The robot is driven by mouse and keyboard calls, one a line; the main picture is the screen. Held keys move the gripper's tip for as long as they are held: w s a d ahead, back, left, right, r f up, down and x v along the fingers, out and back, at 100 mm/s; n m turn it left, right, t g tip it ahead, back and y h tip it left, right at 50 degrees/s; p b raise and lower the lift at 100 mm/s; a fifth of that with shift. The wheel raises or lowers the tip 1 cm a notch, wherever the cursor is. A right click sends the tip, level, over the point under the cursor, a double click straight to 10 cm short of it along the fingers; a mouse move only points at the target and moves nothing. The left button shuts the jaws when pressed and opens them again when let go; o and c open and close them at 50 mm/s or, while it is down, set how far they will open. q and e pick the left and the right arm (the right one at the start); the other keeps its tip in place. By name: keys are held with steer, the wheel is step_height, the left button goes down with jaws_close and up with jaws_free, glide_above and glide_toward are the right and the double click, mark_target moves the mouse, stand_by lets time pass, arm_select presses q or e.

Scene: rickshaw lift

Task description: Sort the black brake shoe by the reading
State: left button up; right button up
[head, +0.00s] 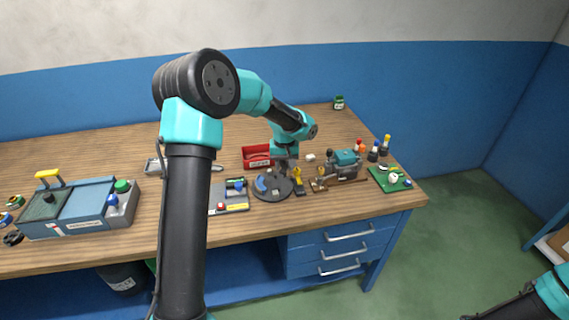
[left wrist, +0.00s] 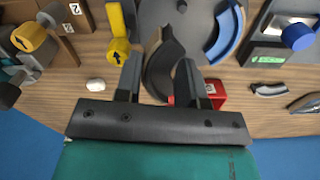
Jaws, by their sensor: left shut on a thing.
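The black brake shoe (left wrist: 163,68) is a dark curved piece between the fingers of my left gripper (left wrist: 160,78) in the left wrist view. My left gripper (head: 286,172) is shut on it, low over the grey round plate (left wrist: 185,14); I cannot tell whether the shoe touches the plate. The plate (head: 277,193) also shows in the head view, with a blue curved shoe (left wrist: 225,34) at its side. A grey device (head: 237,206) with a green display (left wrist: 268,60) stands beside the plate; its reading is too small to tell. My right gripper is out of view.
A red bin (head: 257,152) stands behind the plate. A yellow-handled tool (head: 298,178) and a teal machine (head: 345,164) are to its right. A green board (head: 391,179) and bottles (head: 373,153) crowd the right end. A blue-lidded box (head: 85,203) stands on the left.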

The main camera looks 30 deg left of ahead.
mark_target(286, 185)
arm_select(q)
steer(key=shift+f, duration=2.95)
steer(key=shift+f, duration=0.45)
stand_by(0.3)
steer(key=o, duration=1.2)
steer(key=shift+c, duration=0.2)
steer(key=shift+d, duration=0.2)
steer(key=shift+c, duration=0.4)
steer(key=c, duration=0.3)
steer(key=shift+w+r, duration=0.1)
steer(key=shift+r, duration=0.1)
